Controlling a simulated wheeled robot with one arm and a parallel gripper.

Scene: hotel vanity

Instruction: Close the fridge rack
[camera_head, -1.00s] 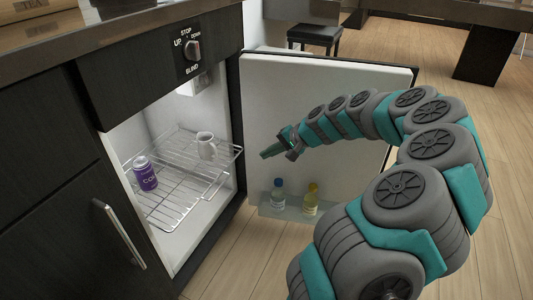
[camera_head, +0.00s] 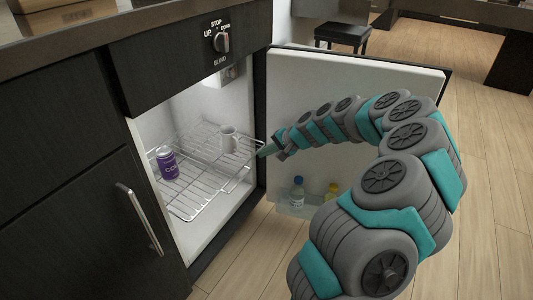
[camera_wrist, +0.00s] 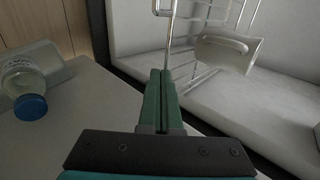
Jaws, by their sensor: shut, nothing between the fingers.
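The fridge rack (camera_head: 207,199) is a wire shelf inside the open fridge, sticking out a little past the front opening. On it stand a purple can (camera_head: 167,163) and a white mug (camera_head: 229,139). My gripper (camera_head: 263,152) is shut and empty, just right of the rack's front right corner, between the rack and the open door (camera_head: 345,90). In the wrist view, the shut fingers (camera_wrist: 164,75) point at the rack's wires (camera_wrist: 200,12), with the mug (camera_wrist: 228,50) to their right. I cannot tell whether the fingertips touch the rack.
The open door stands right behind my arm. Its bin holds a blue-capped bottle (camera_head: 297,192) and a yellow bottle (camera_head: 333,190). A control knob (camera_head: 222,42) sits above the opening. A cabinet handle (camera_head: 140,218) is at left. Bare floor lies in front.

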